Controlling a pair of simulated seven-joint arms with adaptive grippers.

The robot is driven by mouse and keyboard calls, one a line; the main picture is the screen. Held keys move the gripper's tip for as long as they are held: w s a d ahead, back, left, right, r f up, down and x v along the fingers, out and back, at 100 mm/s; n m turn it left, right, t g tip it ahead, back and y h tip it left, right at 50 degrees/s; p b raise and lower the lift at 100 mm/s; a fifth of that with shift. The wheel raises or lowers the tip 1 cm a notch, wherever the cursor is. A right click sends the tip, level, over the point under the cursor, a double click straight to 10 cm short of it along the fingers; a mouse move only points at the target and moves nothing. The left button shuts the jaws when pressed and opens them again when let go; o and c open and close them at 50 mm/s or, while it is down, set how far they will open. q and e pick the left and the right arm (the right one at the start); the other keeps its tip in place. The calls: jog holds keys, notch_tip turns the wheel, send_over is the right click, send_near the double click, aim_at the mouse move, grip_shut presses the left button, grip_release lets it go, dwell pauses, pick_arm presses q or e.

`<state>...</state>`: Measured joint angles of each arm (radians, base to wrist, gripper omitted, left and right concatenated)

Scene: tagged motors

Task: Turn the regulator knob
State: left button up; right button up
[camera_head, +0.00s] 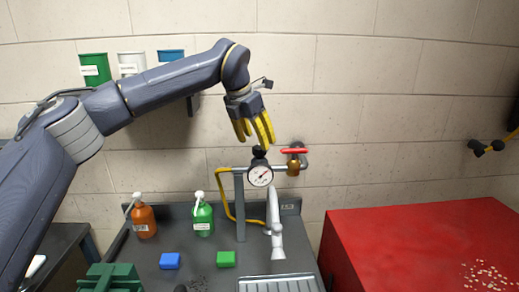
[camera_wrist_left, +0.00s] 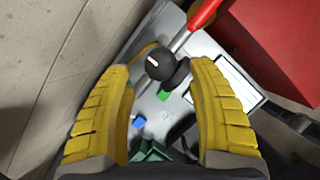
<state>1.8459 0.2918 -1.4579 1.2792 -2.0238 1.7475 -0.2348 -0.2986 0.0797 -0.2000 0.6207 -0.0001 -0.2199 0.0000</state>
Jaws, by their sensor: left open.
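A red valve handle (camera_head: 294,151) is close right of the gauge. A red cabinet (camera_head: 420,235) is at right. A yellow-and-black item (camera_head: 498,145) shows at the right edge.

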aim_at(259, 146)
pick_arm(q)
jog(key=shift+x, duration=2)
jog(key=c, duration=1.3)
